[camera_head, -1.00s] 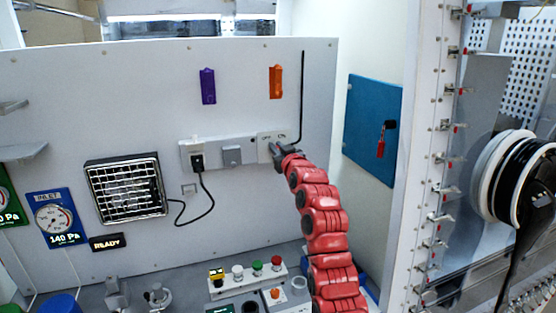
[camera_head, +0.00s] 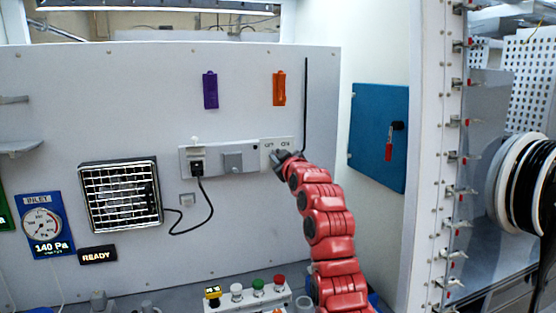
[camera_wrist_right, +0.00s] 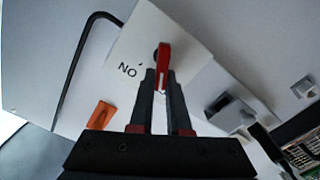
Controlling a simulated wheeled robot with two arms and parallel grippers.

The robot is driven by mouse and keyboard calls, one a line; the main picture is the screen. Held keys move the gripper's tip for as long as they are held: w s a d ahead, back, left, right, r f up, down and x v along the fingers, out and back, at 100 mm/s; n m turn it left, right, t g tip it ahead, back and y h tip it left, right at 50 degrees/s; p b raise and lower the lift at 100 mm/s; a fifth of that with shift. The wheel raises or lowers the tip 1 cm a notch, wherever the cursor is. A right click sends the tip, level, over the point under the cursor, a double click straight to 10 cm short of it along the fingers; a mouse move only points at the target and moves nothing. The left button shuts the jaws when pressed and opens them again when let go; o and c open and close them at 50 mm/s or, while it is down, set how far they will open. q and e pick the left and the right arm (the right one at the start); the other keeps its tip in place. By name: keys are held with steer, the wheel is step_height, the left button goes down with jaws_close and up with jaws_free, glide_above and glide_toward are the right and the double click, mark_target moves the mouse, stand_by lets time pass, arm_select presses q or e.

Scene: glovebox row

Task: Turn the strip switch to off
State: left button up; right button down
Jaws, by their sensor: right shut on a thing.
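The strip switch is a white plate (camera_head: 270,145) at the right end of the grey-white power strip (camera_head: 213,161) on the back panel. It carries OFF and ON labels along its top. In the right wrist view the plate (camera_wrist_right: 187,40) shows upside down, with ON readable and a small red lever (camera_wrist_right: 164,60) on a dark pivot. My right gripper (camera_head: 281,156) is at the plate and covers the lever in the head view. In the wrist view its dark fingers (camera_wrist_right: 161,78) are shut on the red lever. My left gripper is not in view.
A black plug (camera_head: 197,167) with a hanging cord and a grey box (camera_head: 233,162) sit on the strip left of the switch. A black rod (camera_head: 306,105) runs above right. Purple (camera_head: 210,90) and orange (camera_head: 279,88) pieces hang higher up. A button box (camera_head: 249,292) stands below.

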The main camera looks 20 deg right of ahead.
steer(key=c, duration=0.9)
jaws_free()
steer(key=s+b, duration=0.1)
steer(key=s, duration=0.4)
steer(key=s+b, duration=0.2)
steer(key=s, duration=0.4)
steer(key=s+b, duration=0.1)
steer(key=s, duration=0.5)
steer(key=shift+s+d, duration=0.2)
steer(key=shift+d, duration=0.05)
